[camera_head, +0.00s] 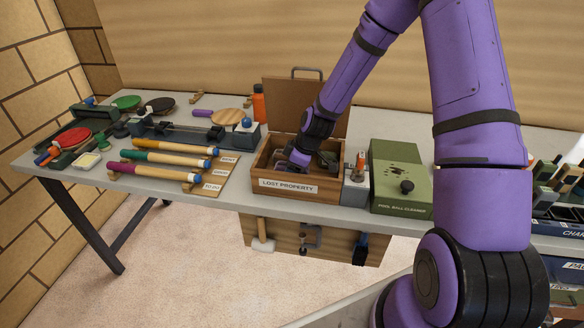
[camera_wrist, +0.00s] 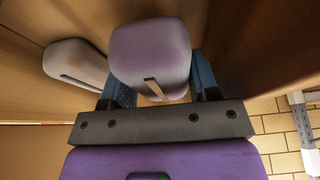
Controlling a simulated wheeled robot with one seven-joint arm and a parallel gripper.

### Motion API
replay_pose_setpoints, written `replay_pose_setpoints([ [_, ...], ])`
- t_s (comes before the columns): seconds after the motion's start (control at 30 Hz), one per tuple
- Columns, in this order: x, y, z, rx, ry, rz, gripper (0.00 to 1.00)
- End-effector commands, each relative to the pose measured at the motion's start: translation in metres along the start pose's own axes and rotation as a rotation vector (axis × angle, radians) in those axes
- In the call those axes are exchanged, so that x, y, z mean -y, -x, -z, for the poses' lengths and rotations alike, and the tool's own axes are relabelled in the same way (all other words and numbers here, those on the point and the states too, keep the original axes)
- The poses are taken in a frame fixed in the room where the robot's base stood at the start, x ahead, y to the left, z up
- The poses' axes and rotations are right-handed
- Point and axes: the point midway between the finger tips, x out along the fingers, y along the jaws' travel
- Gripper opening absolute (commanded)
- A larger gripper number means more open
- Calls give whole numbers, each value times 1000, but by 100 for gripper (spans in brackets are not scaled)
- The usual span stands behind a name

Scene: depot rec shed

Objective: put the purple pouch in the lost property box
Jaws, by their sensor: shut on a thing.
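The lost property box (camera_head: 298,194) is a wooden box on the long table, with its lid (camera_head: 290,100) standing open behind it. My gripper (camera_head: 312,160) is down inside the box, partly hidden by my arm and the box walls. In the wrist view my gripper (camera_wrist: 158,85) is shut on the purple pouch (camera_wrist: 150,48), a rounded greyish-purple thing between the two fingers. A similar rounded beige-grey thing (camera_wrist: 72,62) lies to the left of it, apart from the fingers. I cannot tell whether the pouch touches the box floor.
A green pool ball cleaner (camera_head: 402,180) and a small grey device with an orange top (camera_head: 357,180) stand right of the box. Wooden cue-like rods (camera_head: 160,160) lie to the left. An orange bottle (camera_head: 259,103) stands behind. Tools hang below the table's front edge.

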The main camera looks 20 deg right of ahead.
Motion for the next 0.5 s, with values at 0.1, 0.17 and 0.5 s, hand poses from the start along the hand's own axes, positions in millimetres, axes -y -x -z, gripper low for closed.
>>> replay_pose_setpoints([
  [0.1,0,-3,-1,0,1,0,31],
  [0.17,0,-4,-2,0,2,0,31],
  [0.5,0,-5,-2,0,2,0,66],
])
